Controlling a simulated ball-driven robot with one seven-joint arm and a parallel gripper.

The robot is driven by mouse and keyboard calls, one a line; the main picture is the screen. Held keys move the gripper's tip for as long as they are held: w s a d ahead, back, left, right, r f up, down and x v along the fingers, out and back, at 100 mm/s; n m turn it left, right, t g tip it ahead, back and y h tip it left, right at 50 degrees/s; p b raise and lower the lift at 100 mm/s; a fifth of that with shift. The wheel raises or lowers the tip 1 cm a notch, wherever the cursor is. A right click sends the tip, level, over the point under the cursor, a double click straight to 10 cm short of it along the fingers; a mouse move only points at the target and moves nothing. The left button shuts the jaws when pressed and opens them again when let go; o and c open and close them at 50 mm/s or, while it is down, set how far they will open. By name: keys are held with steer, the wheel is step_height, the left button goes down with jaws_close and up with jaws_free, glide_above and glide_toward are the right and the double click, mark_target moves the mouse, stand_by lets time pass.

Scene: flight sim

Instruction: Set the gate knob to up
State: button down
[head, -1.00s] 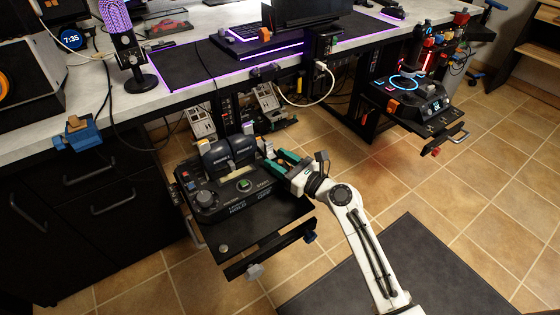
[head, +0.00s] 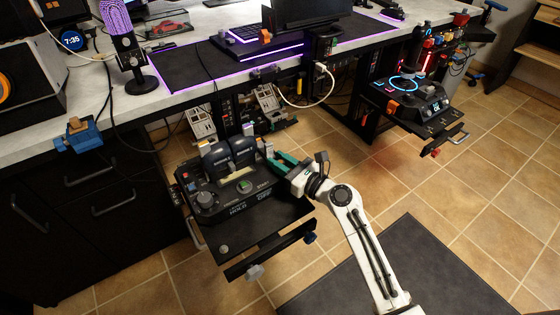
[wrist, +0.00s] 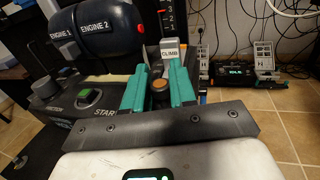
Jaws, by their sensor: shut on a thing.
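The throttle console (head: 235,190) stands on a black pull-out shelf under the desk, with two dark engine levers (head: 228,152), also seen in the wrist view (wrist: 98,30). A small light-grey knob marked CLIMB (wrist: 170,50) is at the console's right side; I take it for the gate knob. It shows small in the head view (head: 268,147). My gripper (head: 274,156) reaches in from the right, its green fingers (wrist: 158,72) shut on this knob from both sides. The fingers hide its lower part. An orange round piece (wrist: 160,87) lies between the fingers.
A green-lit start switch (wrist: 88,98) and a rotary knob (head: 205,198) are on the console left of my gripper. Pedals (wrist: 265,60) stand on the floor behind. A second lit console (head: 410,95) is at the right. The tiled floor between is free.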

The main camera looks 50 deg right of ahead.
steer(key=shift+r+p, duration=0.85)
steer(key=shift+p, duration=0.2)
steer(key=c, duration=1)
jaws_free()
steer(key=shift+f, duration=0.1)
steer(key=s, duration=1.1)
steer(key=shift+p, duration=0.35)
steer(key=shift+w+a, duration=0.1)
